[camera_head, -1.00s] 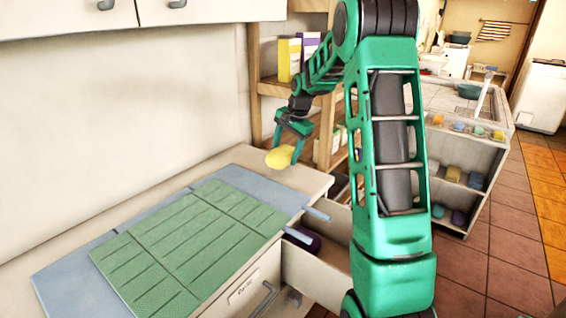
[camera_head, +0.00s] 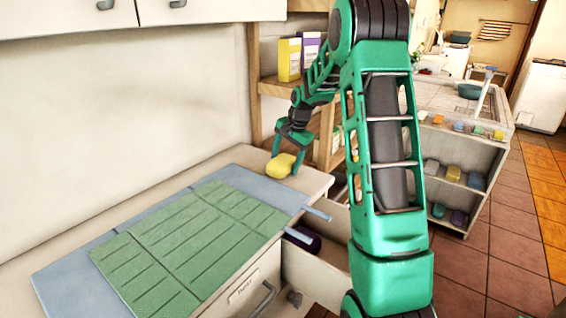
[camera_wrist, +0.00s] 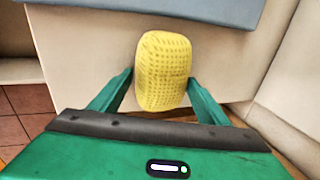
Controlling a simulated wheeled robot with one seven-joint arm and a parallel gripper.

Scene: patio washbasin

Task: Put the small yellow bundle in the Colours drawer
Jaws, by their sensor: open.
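The small yellow bundle (camera_head: 281,166) is at the far right corner of the counter in the head view. My gripper (camera_head: 287,161) is open and points down at it. In the wrist view the woven yellow bundle (camera_wrist: 161,70) lies between the tips of my open gripper (camera_wrist: 160,78), with a finger close along each side. I cannot tell whether the fingers touch it or whether it rests fully on the counter. An open drawer (camera_head: 318,272) is below the counter's right end, with a dark purple item (camera_head: 302,238) inside. I cannot read a Colours label on it.
A blue mat (camera_head: 262,186) and a green ribbed mat (camera_head: 185,245) cover much of the counter (camera_head: 228,160). A closed, labelled drawer front (camera_head: 245,290) is left of the open one. Shelves with a yellow box (camera_head: 289,60) stand behind. A shelf unit with coloured items (camera_head: 453,174) is right.

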